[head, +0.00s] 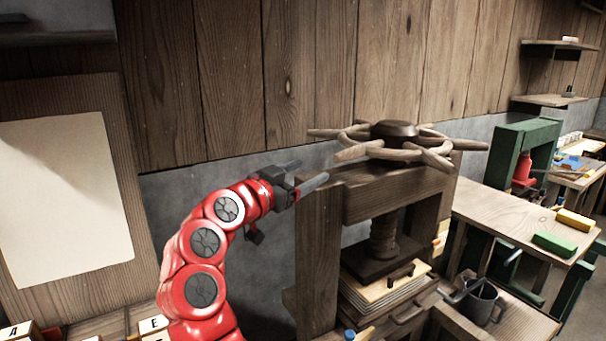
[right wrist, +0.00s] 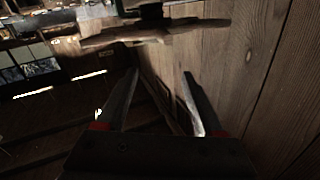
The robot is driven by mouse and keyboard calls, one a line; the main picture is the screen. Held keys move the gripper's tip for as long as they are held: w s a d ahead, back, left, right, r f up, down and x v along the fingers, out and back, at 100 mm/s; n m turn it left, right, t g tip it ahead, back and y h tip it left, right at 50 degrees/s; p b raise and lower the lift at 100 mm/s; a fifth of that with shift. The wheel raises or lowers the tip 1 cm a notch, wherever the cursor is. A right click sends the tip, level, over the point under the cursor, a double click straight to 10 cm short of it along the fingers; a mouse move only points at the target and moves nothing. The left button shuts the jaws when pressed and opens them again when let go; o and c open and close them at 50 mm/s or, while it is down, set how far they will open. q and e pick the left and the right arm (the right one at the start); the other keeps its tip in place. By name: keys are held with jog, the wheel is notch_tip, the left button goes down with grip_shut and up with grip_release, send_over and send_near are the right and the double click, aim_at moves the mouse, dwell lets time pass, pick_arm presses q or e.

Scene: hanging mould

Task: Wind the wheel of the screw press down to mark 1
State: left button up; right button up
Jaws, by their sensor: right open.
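The screw press (head: 318,250) is a dark wooden frame with a crossbeam. Its wheel (head: 372,150), with several wooden spokes and a dark hub, lies level on top. The wheel also shows at the top of the right wrist view (right wrist: 160,35). The wooden screw (head: 384,238) runs down below the beam to a dark plate (head: 375,266). I cannot make out mark 1. My right gripper (head: 308,173) is open and empty, left of the wheel near the press's left post top. Its two fingers are apart in the right wrist view (right wrist: 160,76); the wheel lies beyond them.
A plank wall (head: 300,70) stands close behind the press. Stacked boards (head: 385,290) lie under the plate. A grey can (head: 482,303) stands at lower right. A bench (head: 500,215) with a green block (head: 554,244) is at right. A pale sheet (head: 60,200) hangs at left.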

jog(key=b+v, duration=0.2)
jog(key=v, duration=1.5)
jog(key=shift+s+b, duration=0.2)
jog(key=shift+b, duration=0.1)
jog(key=shift+w+a+r, duration=0.1)
jog(key=shift+a, duration=0.05)
